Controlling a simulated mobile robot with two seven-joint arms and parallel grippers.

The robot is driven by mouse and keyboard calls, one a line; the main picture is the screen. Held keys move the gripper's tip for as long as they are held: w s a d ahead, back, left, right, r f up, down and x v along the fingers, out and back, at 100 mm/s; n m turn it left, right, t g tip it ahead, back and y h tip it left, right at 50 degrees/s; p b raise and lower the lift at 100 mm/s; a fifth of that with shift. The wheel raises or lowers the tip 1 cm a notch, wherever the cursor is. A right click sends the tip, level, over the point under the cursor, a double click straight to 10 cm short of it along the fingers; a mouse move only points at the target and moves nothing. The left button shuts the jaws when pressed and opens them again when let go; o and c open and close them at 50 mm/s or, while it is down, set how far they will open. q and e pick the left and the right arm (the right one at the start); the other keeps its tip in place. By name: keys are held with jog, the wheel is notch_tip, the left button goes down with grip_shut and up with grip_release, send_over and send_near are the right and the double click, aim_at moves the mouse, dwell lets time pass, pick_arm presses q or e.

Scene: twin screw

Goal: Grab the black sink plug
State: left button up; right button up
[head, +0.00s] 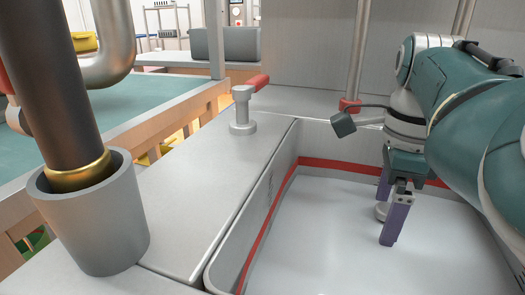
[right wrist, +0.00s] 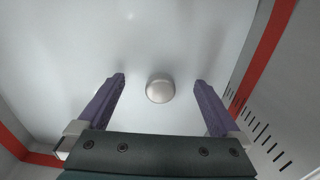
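A small light-grey round knob (right wrist: 160,91) is on the pale sink floor. It looks silvery rather than black, and I see no black plug; whether this is the plug or its top I cannot tell. In the head view the knob (head: 381,212) is partly hidden behind my fingers. My right gripper (head: 385,222) points down into the sink, its purple fingers apart and empty. In the right wrist view my right gripper (right wrist: 159,80) has a finger on each side of the knob, with a gap on both sides. My left gripper is not in view.
The sink basin (head: 272,205) has grey walls with a red stripe. A metal post (head: 243,112) with a red-ended handle stands on the counter to its left. A grey cup (head: 92,225) around a dark rod stands at the front left. The basin's left floor is clear.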

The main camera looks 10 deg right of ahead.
jog(key=c, duration=1.4)
jog(key=shift+o, duration=0.2)
jog(key=shift+r, duration=0.1)
